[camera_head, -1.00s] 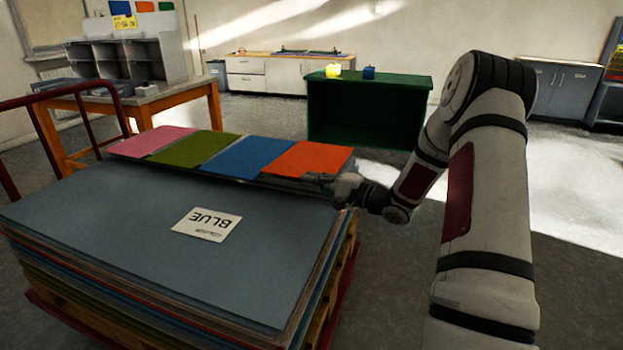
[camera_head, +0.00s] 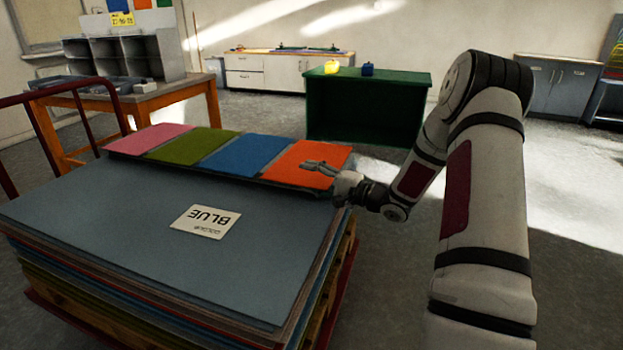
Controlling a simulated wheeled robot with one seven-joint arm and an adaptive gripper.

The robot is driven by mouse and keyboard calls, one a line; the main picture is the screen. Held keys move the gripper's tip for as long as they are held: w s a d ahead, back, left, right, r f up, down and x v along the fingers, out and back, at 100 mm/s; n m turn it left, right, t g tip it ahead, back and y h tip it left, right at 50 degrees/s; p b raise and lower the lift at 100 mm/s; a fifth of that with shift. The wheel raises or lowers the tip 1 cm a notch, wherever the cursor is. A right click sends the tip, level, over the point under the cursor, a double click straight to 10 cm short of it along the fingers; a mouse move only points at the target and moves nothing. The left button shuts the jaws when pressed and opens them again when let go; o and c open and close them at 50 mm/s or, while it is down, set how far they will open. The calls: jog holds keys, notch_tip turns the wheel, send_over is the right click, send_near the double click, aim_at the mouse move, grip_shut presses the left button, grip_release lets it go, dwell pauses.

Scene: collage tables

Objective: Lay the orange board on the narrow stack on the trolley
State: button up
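The orange board (camera_head: 290,155) lies flat at the right end of a row of coloured boards. It is on top of the narrow stack (camera_head: 190,172) behind the large blue stack on the trolley (camera_head: 105,82). My gripper (camera_head: 308,166) is at the right front part of the orange board, just above it in the picture. Its fingers look spread apart with nothing between them. They hide a small part of the orange board. The board's front edge runs roughly in line with its neighbours.
Blue (camera_head: 243,155), green (camera_head: 193,146) and pink (camera_head: 148,138) boards lie left of the orange one. A large stack topped by a blue-grey sheet (camera_head: 120,220) with a BLUE label (camera_head: 205,221) fills the foreground. A green table (camera_head: 345,110) stands behind.

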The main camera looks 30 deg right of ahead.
aim_at(311, 186)
dwell(0.4)
jog(key=shift+f, duration=1.65)
jog(key=shift+c, duration=0.6)
jog(key=shift+a, duration=0.1)
jog(key=shift+c, duration=0.2)
jog(key=s+a+p, duration=0.1)
jog(key=s+a, duration=0.1)
jog(key=s+a+p, duration=0.1)
jog(key=s+a, duration=0.1)
jog(key=s+a+p, duration=0.1)
jog(key=a, duration=0.2)
jog(key=shift+s+a, duration=0.1)
jog(key=shift+s, duration=0.3)
jog(key=shift+c, duration=0.2)
jog(key=shift+p, duration=0.3)
